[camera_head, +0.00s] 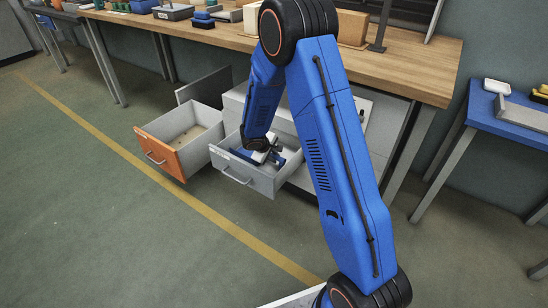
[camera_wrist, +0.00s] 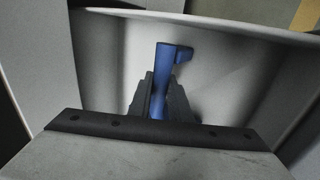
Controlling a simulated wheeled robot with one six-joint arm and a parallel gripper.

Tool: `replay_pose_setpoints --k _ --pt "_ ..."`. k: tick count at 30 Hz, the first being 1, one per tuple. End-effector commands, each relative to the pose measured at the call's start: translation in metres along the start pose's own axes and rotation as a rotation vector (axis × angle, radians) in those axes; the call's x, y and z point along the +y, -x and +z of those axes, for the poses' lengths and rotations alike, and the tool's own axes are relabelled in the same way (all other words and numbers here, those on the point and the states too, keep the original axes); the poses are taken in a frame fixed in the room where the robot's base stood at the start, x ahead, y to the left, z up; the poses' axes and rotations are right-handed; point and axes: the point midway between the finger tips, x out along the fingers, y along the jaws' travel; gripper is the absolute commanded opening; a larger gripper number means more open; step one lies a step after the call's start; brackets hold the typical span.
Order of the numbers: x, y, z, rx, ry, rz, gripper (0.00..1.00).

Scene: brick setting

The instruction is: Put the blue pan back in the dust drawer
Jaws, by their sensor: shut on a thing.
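My gripper (camera_head: 265,155) is down inside the open grey-fronted drawer (camera_head: 243,173). It is shut on a blue part of the pan (camera_wrist: 163,68), which stands up between the two dark fingers (camera_wrist: 160,103) in the wrist view. A pale drawer wall (camera_wrist: 225,70) lies behind the blue part.
An orange-fronted drawer (camera_head: 160,153) also stands open to the left, with a light brown bottom or content. A wooden bench top (camera_head: 400,75) runs above the drawers. A blue table (camera_head: 508,118) stands at the right. The green floor in front is clear.

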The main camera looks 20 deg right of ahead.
Motion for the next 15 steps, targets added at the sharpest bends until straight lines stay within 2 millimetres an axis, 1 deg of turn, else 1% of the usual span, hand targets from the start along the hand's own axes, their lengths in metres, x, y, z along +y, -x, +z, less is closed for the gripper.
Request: replay_pose_setpoints --k 15 --pt "-0.0048 -0.0072 0.0001 0.0 0.0 0.0 0.0"
